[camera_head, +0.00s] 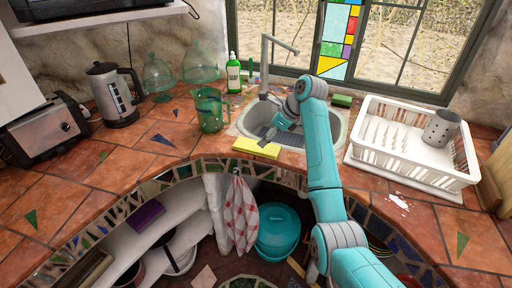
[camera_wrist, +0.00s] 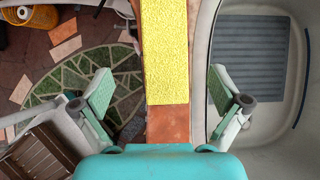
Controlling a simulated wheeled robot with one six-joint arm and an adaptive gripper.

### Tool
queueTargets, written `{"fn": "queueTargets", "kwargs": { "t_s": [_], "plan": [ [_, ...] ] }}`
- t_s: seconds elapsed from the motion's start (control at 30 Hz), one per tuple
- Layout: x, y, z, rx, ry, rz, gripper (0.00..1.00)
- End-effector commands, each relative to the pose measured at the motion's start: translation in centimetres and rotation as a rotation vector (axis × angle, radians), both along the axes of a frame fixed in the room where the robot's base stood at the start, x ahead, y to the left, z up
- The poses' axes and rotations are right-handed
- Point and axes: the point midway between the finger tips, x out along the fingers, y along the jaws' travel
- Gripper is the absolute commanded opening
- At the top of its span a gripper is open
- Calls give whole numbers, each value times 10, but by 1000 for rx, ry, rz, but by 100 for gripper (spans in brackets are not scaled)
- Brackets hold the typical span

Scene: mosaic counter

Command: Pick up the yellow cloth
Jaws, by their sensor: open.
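The yellow cloth (camera_head: 256,147) lies flat on the front edge of the counter, just before the sink, in the head view. In the wrist view the yellow cloth (camera_wrist: 165,50) runs as a long strip from the top edge to the middle, between my fingers. My gripper (camera_wrist: 168,95) is open and empty, with one finger on each side of the cloth. In the head view my gripper (camera_head: 270,134) is above the counter by the cloth's right end. Whether a finger touches the cloth cannot be told.
The sink (camera_head: 330,127) lies right behind and beside the cloth, with a tall faucet (camera_head: 265,70). A green glass jug (camera_head: 209,110) and a soap bottle (camera_head: 233,74) stand behind left. A white dish rack (camera_head: 400,150) stands at right. Below the counter edge hangs a checked towel (camera_head: 240,208).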

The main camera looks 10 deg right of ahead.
Motion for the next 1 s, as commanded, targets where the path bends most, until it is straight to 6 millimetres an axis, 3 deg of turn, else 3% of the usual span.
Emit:
{"fn": "queueTargets", "kwargs": {
  "t_s": [0.27,0.6,0.87,1.0],
  "plan": [
    [7,6,-17,1,1,0,98],
    [23,19,-54,0,0,-1,98],
    [24,20,-56,1,-1,-1,98],
    [24,20,-56,0,-2,-2,68]
  ]
}}
